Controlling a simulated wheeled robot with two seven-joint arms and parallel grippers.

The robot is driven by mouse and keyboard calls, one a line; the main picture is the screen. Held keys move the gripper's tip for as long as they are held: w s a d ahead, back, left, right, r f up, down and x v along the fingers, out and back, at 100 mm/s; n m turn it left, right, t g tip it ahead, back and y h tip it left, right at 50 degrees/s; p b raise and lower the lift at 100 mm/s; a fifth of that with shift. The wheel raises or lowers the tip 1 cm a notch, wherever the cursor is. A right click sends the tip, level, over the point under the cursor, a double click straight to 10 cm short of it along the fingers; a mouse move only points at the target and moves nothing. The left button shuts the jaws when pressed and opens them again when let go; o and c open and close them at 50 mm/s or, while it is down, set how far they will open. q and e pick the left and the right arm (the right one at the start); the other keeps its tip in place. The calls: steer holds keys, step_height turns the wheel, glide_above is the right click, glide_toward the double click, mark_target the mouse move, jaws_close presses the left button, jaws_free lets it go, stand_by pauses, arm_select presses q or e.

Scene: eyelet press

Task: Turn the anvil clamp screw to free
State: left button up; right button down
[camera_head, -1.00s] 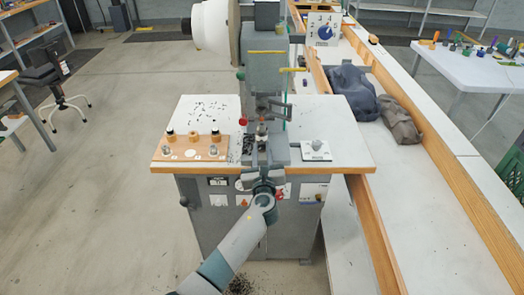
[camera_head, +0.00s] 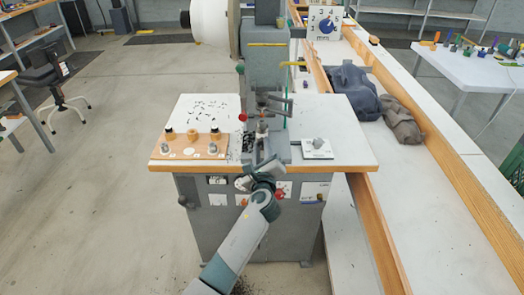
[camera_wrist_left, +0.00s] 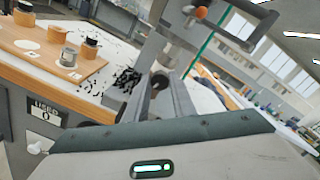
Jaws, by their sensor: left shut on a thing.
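The press (camera_head: 267,75) stands at the back of its white-topped bench. My left gripper (camera_head: 262,160) is at the bench's front edge, reaching in low at the front of the press, its wrist tilted. In the left wrist view my two fingers (camera_wrist_left: 165,97) are closed around the dark round end of the anvil clamp screw (camera_wrist_left: 160,80). In the head view my gripper hides the screw, so its thread and seat cannot be seen. My right gripper is not in view.
A wooden board (camera_head: 180,152) with several small dies lies left of my gripper. A white plate with a grey knob (camera_head: 317,146) is at the right. A crank handle (camera_wrist_left: 235,25) hangs above in the wrist view. Dark scraps (camera_head: 208,107) lie on the bench.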

arm_select(q)
steer(key=shift+f+n, duration=0.1)
steer(key=shift+n, duration=0.5)
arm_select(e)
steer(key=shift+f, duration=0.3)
arm_select(q)
steer(key=o, duration=1.1)
steer(key=shift+c, duration=0.2)
steer(key=s+b, duration=0.2)
steer(key=s, duration=1.5)
steer(key=shift+s+d+r, duration=0.2)
steer(key=shift+d, duration=0.05)
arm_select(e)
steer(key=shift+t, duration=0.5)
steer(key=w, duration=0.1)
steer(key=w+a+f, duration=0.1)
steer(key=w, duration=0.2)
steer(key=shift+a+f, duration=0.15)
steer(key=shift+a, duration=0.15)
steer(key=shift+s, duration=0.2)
